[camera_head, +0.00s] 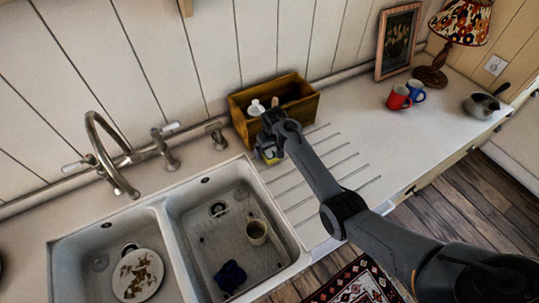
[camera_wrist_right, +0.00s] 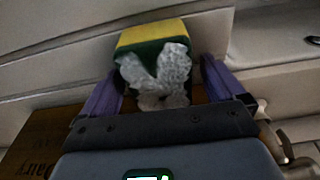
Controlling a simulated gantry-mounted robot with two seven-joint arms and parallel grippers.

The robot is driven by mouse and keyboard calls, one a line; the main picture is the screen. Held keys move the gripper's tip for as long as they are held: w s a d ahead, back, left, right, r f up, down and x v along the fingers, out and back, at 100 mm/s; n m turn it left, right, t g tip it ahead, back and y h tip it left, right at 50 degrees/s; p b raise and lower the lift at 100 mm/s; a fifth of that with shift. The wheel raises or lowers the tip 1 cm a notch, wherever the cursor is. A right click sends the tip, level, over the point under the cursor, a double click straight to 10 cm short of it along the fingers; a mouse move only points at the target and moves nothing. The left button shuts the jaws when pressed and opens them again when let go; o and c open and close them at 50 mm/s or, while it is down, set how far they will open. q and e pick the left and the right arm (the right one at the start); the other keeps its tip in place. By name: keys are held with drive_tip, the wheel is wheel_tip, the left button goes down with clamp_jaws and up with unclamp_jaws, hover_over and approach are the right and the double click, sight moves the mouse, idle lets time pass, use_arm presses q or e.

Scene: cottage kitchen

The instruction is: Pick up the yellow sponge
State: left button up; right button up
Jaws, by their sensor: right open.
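The yellow sponge (camera_wrist_right: 150,36), with a dark green layer, shows at the top of the right wrist view. A crumpled grey-white thing (camera_wrist_right: 165,72) covers part of its near side. My right gripper (camera_wrist_right: 160,84) is open, with one purple finger on each side of the crumpled thing and the sponge just past the fingertips. I cannot tell whether the fingers touch either. In the head view my right gripper (camera_head: 268,148) is at the front of the wooden box and hides most of the sponge. My left gripper is not in view.
The wooden box (camera_head: 302,108) holds white-topped bottles. The double sink (camera_head: 181,252) lies at the left, with a dirty plate (camera_head: 137,275), a cup (camera_head: 257,231) and a dark blue cloth (camera_head: 230,276). The tap (camera_head: 103,150) stands behind it. Mugs (camera_head: 398,97) and a pan (camera_head: 482,105) stand at the right.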

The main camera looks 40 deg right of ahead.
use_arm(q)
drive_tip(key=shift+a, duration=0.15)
use_arm(e)
drive_tip(key=c, duration=1)
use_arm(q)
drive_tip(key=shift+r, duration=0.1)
use_arm(e)
drive_tip(key=shift+r, duration=0.1)
